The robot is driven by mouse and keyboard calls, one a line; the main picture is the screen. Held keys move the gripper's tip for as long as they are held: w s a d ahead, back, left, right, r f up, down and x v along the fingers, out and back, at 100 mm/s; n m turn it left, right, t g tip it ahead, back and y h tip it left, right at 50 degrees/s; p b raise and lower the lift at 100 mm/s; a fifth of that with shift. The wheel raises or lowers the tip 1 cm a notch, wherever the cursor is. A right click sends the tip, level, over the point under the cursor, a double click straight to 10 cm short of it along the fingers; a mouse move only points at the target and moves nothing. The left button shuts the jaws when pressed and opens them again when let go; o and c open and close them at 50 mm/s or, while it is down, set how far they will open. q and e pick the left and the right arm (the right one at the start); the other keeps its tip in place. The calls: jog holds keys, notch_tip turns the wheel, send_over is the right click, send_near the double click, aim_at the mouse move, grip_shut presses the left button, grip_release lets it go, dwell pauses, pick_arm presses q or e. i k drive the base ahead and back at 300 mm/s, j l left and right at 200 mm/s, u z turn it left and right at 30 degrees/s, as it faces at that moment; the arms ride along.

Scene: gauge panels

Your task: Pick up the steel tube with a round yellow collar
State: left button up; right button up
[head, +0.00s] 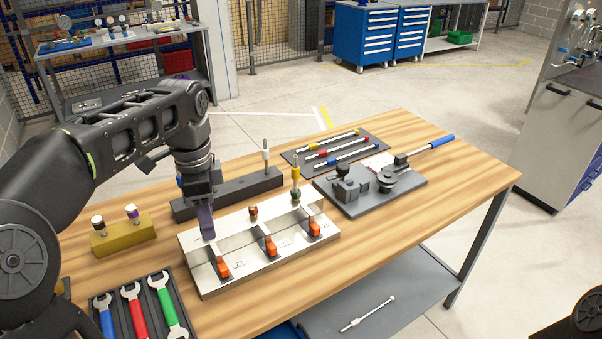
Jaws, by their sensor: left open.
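A steel tube with a yellow collar (328,141) lies in the dark tray (291,159) at the back of the table, the farthest of three tubes there. Tubes with red (324,153) and blue (346,158) collars lie nearer. My left gripper (206,229) is open, pointing down over the left end of the pale block, apart from these tubes.
A dark block (232,188) holds an upright pale-topped pin (265,152). A grey fixture with a blue-handled lever (430,145) stands right of the tray. A yellow block (122,238) and wrenches (133,311) lie at left. The table's right end is clear.

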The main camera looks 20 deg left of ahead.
aim_at(295, 168)
jog(key=i+l, duration=0.2)
jog(key=i, duration=0.25)
jog(key=i+l, duration=0.2)
jog(key=i, duration=0.3)
